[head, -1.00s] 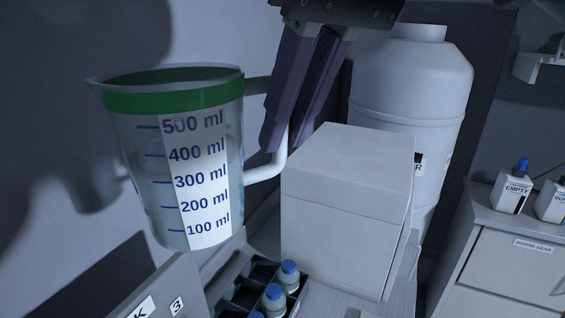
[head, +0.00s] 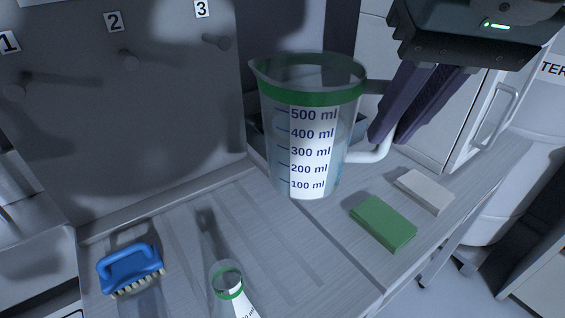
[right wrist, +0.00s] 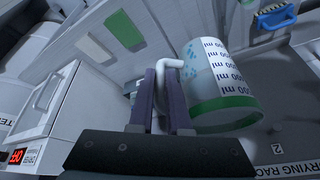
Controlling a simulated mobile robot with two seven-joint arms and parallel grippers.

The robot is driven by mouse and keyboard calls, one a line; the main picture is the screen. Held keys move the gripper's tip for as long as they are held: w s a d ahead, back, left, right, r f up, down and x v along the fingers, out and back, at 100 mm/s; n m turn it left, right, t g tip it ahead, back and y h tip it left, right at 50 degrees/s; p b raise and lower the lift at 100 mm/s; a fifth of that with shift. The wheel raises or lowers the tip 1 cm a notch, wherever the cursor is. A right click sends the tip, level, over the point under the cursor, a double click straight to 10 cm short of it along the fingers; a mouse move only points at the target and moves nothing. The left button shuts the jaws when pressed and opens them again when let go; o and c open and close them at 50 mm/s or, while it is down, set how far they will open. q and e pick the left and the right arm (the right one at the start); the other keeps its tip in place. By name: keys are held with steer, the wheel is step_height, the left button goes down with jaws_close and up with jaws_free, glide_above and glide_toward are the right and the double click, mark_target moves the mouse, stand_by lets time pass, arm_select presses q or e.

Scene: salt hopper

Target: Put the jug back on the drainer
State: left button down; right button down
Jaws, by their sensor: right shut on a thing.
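The jug (head: 318,130) is clear, with a green rim band and a white scale up to 500 ml. My right gripper (head: 388,135) is shut on its white handle, and the jug hangs nearly upright above the worktop. In the right wrist view the jug (right wrist: 222,75) is right of the fingers (right wrist: 164,100), which pinch the handle. I cannot tell how much liquid it holds. The drainer appears to be the grooved part of the worktop (head: 270,240), below and left of the jug. My left gripper is not in view.
A blue brush (head: 130,268) and a smaller green-banded measuring vessel (head: 229,285) occupy the front of the grooved area. A green block (head: 383,224) and a pale block (head: 425,191) lie at right. A numbered peg panel (head: 150,130) stands behind. The middle grooves look clear.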

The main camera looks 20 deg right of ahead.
steer(key=shift+s+f, duration=0.1)
steer(key=shift+f, duration=0.55)
steer(key=shift+f+b, duration=1.65)
steer(key=shift+f, duration=8.05)
steer(key=shift+f, duration=0.15)
steer(key=c, duration=0.9)
jaws_free()
steer(key=shift+o, duration=0.2)
